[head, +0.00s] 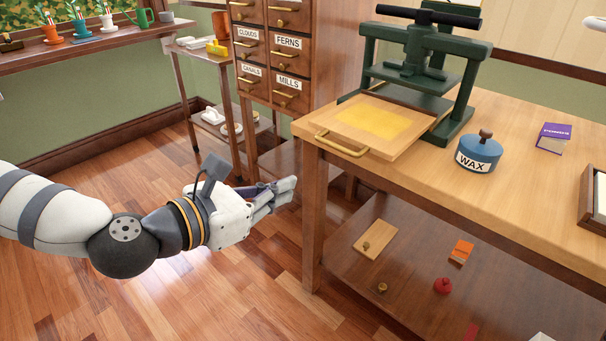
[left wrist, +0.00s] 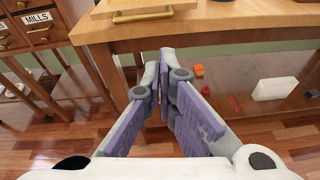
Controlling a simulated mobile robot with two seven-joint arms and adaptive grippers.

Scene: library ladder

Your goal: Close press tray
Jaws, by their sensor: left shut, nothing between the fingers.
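The press tray (head: 374,124) is a wooden board with a yellow sheet on it. It sticks out of the dark green press (head: 416,62) toward the front left of the table. Its brass handle (head: 341,144) faces me; the handle also shows at the top of the left wrist view (left wrist: 142,15). My left gripper (head: 289,186) is shut and empty. It is left of the table's front leg, below and left of the handle, apart from it. In the left wrist view its purple-padded fingers (left wrist: 166,62) meet in front of the table.
A blue WAX pot (head: 478,155) and a purple box (head: 554,137) stand on the table (head: 524,190) right of the press. The lower shelf (head: 410,262) holds small items. A labelled drawer cabinet (head: 270,50) stands behind. The floor (head: 90,300) around my left arm is clear.

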